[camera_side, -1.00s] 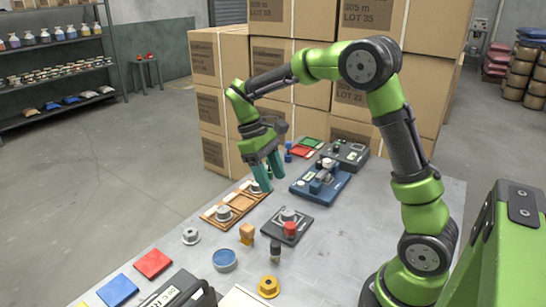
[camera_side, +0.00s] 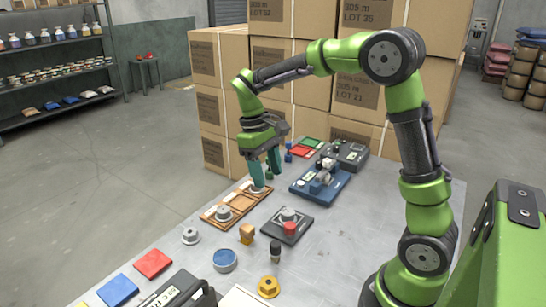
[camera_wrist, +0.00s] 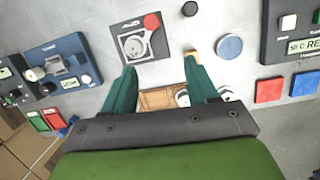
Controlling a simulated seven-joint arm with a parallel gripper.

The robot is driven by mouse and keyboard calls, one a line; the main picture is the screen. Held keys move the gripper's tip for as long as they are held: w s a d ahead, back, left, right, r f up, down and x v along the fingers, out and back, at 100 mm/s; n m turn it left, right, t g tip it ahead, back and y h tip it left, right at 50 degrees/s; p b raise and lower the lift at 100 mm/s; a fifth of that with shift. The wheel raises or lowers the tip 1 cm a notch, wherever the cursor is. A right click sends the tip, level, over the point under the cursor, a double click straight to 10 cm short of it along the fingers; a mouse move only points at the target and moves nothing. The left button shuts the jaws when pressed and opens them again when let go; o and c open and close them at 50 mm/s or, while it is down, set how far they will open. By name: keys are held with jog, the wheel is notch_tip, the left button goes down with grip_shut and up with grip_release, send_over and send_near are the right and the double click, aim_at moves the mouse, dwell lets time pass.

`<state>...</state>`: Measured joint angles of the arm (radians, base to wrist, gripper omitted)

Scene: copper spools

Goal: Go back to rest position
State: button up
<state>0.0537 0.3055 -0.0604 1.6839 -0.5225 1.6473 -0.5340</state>
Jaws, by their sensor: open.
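My gripper (camera_side: 266,180) is open, its teal fingers pointing down over the far end of the brown wooden tray (camera_side: 238,205). Another grey spool (camera_side: 223,213) stands on the tray's near end. In the wrist view the spread fingers (camera_wrist: 161,74) have the tray (camera_wrist: 157,99) showing between them, with nothing clearly gripped. Part of a pale spool (camera_wrist: 182,97) shows beside the right finger.
Right of the tray are a dark plate with a red knob (camera_side: 290,229) and a blue fixture (camera_side: 321,186). A loose grey spool (camera_side: 190,236), an orange block (camera_side: 247,233) and a blue round container (camera_side: 225,260) stand nearer. Stacked cartons (camera_side: 220,90) rise behind the table.

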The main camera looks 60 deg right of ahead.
jog(key=s+a+r+m+t+y, duration=0.1)
jog(key=s+a+r+t, duration=0.2)
jog(key=s+a+t, duration=0.1)
jog(key=s+a+r+m+t+y, duration=0.1)
jog(key=s+a+r+m+t, duration=0.1)
jog(key=s, duration=0.7)
jog(key=a+r+t, duration=0.1)
jog(key=a+t, duration=0.1)
jog(key=t, duration=0.1)
jog(key=shift+r+t, duration=0.3)
jog(key=shift+t, duration=0.1)
